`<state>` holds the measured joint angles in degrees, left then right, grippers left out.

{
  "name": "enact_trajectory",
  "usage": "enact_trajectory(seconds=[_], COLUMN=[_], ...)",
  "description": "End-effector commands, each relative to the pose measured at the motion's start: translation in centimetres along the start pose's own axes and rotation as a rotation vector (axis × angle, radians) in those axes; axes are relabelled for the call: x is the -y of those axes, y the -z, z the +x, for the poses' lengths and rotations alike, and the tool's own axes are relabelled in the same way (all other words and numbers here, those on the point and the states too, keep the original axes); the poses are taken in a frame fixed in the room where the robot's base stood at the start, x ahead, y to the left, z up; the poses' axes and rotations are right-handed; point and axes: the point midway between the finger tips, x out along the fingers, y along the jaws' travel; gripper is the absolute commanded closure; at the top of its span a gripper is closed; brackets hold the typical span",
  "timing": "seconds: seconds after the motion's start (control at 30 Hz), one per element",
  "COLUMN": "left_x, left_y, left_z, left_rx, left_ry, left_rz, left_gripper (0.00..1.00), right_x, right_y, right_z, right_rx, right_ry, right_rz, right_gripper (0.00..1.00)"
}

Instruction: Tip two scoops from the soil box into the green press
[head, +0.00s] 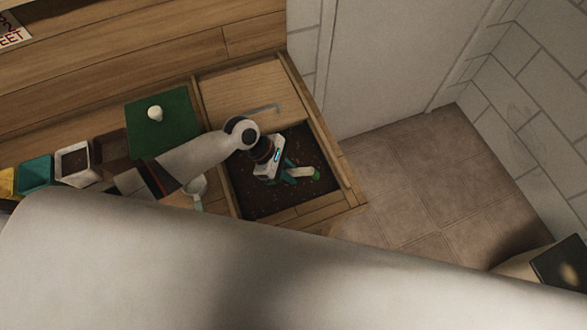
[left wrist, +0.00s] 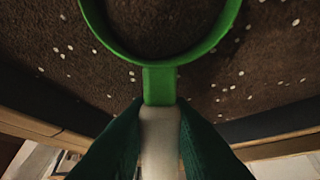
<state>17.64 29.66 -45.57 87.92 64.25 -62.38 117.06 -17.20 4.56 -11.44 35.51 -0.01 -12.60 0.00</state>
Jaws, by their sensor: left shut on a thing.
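My left gripper (head: 290,166) is low over the soil box (head: 335,150), a wooden-framed bin of dark soil. It is shut on the white handle of a green-rimmed scoop (head: 302,172). In the left wrist view the handle lies between the dark green fingers, and the scoop's green ring (left wrist: 160,84) faces me above the soil. Plain brown fills the ring; I cannot tell whether this is soil in the scoop. A green square thing with a white knob (head: 150,132), possibly the press, sits on the counter left of the box. My right gripper is not seen.
Several small containers, including a teal one (head: 36,174) and a white-rimmed one (head: 74,162), line the left. A pale spoon-like tool (head: 197,188) lies left of the box. A wooden board (head: 240,90) adjoins its far side. Tiled floor (head: 400,190) is open to the right.

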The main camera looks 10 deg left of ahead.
Motion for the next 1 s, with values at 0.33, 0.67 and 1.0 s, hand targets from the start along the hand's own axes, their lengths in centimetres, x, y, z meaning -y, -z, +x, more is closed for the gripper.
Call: enact_trajectory(seconds=[0.33, 0.67, 1.0], left_x=[0.0, 0.0, 0.1], left_y=[0.4, 0.6, 2.8], left_z=[0.0, 0.2, -1.2], left_rx=[0.126, 0.265, 0.38], left_ry=[-0.002, -0.001, 0.0], left_rz=[0.001, 0.001, 0.004], left_gripper=[1.0, 1.0, 1.0], right_x=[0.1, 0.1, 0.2], right_y=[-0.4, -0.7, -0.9], right_z=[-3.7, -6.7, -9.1], right_rx=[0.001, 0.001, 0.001], right_ry=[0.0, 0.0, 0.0], right_rz=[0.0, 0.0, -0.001], right_gripper=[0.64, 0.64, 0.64])
